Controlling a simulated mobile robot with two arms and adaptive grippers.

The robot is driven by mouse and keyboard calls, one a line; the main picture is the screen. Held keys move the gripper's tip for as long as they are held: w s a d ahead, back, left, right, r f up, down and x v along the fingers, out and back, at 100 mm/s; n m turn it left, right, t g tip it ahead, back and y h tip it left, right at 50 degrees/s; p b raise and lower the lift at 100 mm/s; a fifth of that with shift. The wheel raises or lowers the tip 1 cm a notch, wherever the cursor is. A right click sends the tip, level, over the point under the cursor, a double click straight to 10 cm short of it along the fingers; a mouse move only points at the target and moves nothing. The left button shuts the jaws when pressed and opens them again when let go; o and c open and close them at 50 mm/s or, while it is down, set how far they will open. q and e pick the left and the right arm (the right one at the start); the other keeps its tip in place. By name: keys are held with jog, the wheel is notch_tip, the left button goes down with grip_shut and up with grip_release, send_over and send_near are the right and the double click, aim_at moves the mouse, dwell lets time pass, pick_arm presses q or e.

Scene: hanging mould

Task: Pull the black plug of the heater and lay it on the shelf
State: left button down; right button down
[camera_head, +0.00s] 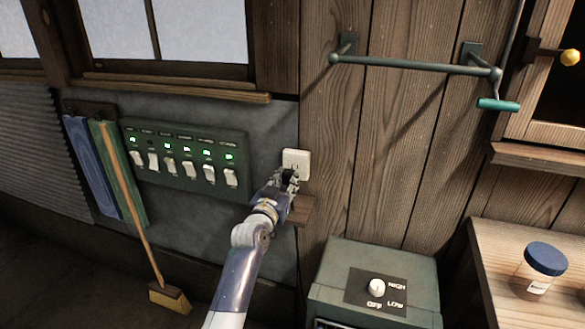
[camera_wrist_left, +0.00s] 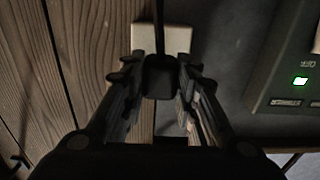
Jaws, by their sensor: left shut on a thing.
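My left gripper (camera_head: 289,178) is shut on the black plug (camera_wrist_left: 160,76), at the lower edge of the white wall outlet (camera_head: 297,160). In the left wrist view the plug sits between the two fingers, with a dark cord running up from it across the pale outlet plate (camera_wrist_left: 178,40). I cannot tell whether its prongs are in the socket. A small wooden shelf (camera_head: 303,212) sticks out of the wall just below the outlet, partly hidden by my left gripper. The green heater (camera_head: 340,262), with a white OFF/LOW/HIGH knob, stands lower right. My right gripper is not in view.
A green switch panel (camera_head: 187,158) with several white switches and green lights is left of the outlet. A broom (camera_head: 170,297) leans farther left. A green rail (camera_head: 415,66) is above right. A blue-lidded jar (camera_head: 541,268) stands on the wooden bench (camera_head: 488,262).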

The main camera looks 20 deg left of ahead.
pick_arm(q)
jog(key=shift+s+p, duration=0.7)
jog(key=shift+s, duration=0.4)
